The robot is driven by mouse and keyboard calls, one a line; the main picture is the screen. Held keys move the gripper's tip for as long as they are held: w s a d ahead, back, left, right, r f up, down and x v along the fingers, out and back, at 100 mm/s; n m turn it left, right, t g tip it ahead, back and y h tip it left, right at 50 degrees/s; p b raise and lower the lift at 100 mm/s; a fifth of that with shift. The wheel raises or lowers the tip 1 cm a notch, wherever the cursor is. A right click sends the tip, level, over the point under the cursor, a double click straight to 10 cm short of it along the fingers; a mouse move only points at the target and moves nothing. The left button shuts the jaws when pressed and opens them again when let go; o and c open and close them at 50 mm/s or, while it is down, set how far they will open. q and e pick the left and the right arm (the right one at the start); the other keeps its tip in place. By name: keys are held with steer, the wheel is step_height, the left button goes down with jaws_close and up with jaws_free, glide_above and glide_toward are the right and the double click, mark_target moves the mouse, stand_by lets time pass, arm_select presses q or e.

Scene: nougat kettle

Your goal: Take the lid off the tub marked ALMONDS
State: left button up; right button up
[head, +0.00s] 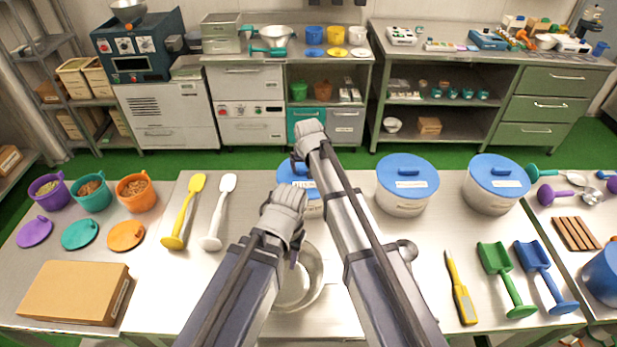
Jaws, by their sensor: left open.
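Three white tubs with blue lids stand in a row on the near table. The left tub (313,209) is partly hidden by my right arm, and its lid (287,172) is on. The middle tub (402,205) and the right tub (488,199) also have their lids on. Each lid has a small white label, too small to read, so I cannot tell which says ALMONDS. My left gripper (295,254) is open and empty above the steel bowl. My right gripper (296,161) is by the left tub's lid, mostly hidden by its own arm; touching or apart is unclear.
A steel bowl (301,283) sits under my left gripper. Several colored cups and a cardboard box (75,292) are further left. Green (504,277) and blue (542,276) scoops lie at right.

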steer(key=c, duration=1.1)
steer(key=shift+r, duration=0.1)
step_height(320, 180, up, 10)
steer(key=p, duration=1)
steer(key=shift+r, duration=0.1)
steer(key=shift+r+p, duration=1.35)
steer(key=shift+p, duration=0.15)
